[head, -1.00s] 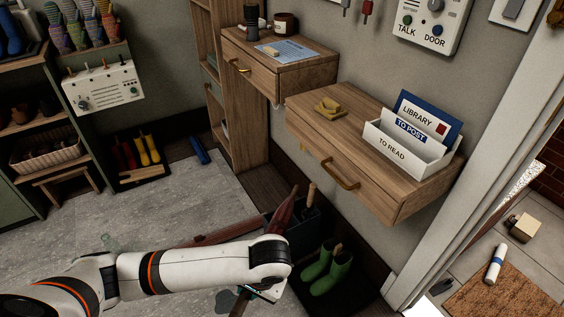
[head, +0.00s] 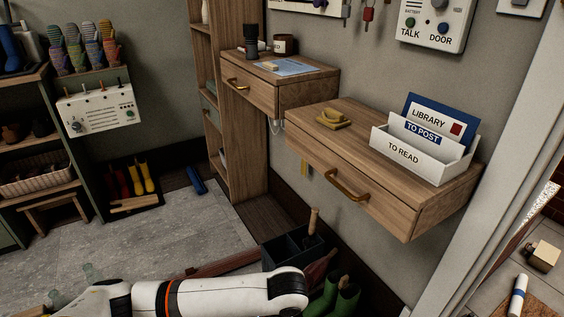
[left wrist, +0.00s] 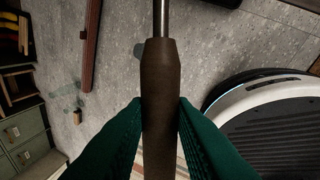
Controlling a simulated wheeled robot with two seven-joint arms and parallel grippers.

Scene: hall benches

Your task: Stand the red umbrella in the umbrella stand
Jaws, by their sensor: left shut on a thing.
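The red umbrella (head: 320,268) shows in the head view as a dark red part behind my left arm, at the right front of the stand. The umbrella stand (head: 283,250) is a dark, divided box on the floor by the wall, partly hidden by the arm. A wooden handle (head: 313,221) sticks up from it. In the left wrist view my left gripper (left wrist: 160,112) is shut on a brown handle (left wrist: 159,75) with a metal shaft, which appears to be the umbrella's. Whether the umbrella touches the stand is hidden. My right gripper is not in view.
Green boots (head: 344,301) stand right of the stand. A drawer shelf (head: 395,195) with a letter holder (head: 418,160) juts out above. A long reddish-brown bar (head: 213,264) lies left of the stand. The grey floor mat (head: 180,228) is mostly clear.

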